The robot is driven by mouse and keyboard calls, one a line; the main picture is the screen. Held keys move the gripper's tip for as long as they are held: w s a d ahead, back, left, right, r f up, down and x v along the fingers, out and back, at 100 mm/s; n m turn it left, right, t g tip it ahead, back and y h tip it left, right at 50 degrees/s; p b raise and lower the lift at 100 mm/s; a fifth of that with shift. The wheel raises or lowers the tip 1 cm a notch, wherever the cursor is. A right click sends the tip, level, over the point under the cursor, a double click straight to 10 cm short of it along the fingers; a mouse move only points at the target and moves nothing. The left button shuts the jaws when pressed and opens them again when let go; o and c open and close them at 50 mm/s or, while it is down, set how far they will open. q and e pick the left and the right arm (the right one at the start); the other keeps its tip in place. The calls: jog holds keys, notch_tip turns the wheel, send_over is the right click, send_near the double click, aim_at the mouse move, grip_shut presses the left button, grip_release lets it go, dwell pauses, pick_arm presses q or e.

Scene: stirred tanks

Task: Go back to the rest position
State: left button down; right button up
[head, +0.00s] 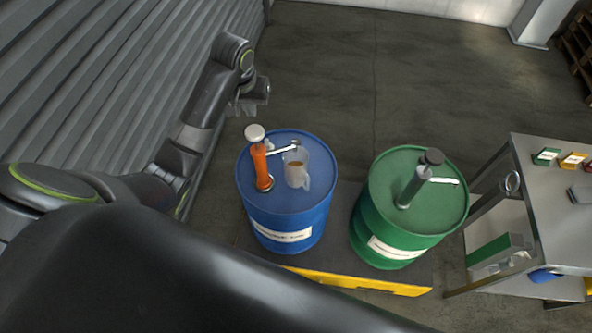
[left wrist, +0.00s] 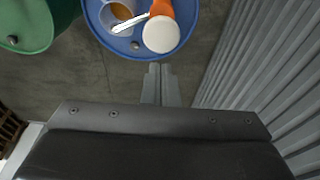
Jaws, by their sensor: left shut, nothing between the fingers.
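My left arm comes in from the left in the head view and reaches out along the corrugated wall. Its gripper (head: 254,98) is shut and empty, beyond and left of the blue drum (head: 288,219). In the left wrist view the shut fingers (left wrist: 159,72) point toward the blue drum, apart from it. An orange pump (head: 261,165) with a white knob stands on the drum. A clear jug (head: 297,168) with some amber liquid stands on the drum top under the pump's spout. My right gripper is not in view.
A green drum (head: 392,223) with a dark pump (head: 413,187) stands to the right. Both drums stand on a dark platform with a yellow edge (head: 362,283). A metal table (head: 556,213) is at the right. The corrugated wall (head: 110,85) is close to my left arm. The floor behind is clear.

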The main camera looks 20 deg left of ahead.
pick_arm(q)
jog(key=shift+r, duration=0.35)
dwell(0.3)
